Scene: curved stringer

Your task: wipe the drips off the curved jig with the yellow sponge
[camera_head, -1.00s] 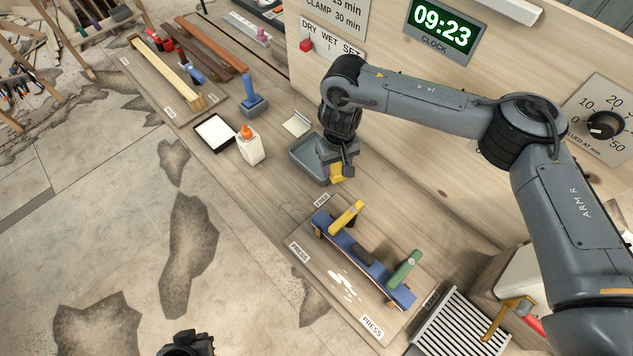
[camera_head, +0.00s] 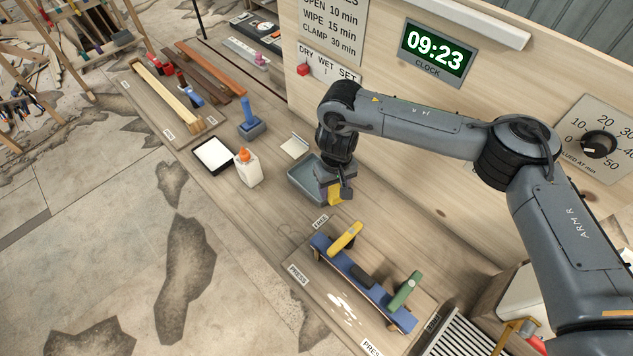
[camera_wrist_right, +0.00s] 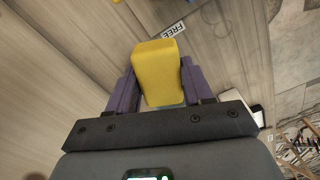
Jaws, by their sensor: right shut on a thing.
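The yellow sponge (camera_head: 335,193) is held in my right gripper (camera_head: 335,186), above the right edge of the grey tray (camera_head: 304,184). In the right wrist view the sponge (camera_wrist_right: 158,70) sits between the two purple fingers of the right gripper (camera_wrist_right: 152,88). The curved jig (camera_head: 352,275) is blue, with a yellow clamp (camera_head: 346,238) and a green clamp (camera_head: 405,292) on it. It lies on a board nearer the front, apart from the sponge. White drips (camera_head: 343,308) show on the board along the jig's front side. My left gripper is not in view.
A white glue bottle (camera_head: 248,168) with an orange cap, a black-rimmed pad (camera_head: 213,155) and a blue-handled tool (camera_head: 250,122) stand left of the tray. A wooden panel with a clock (camera_head: 438,50) rises behind. A ribbed rack (camera_head: 458,338) lies at front right.

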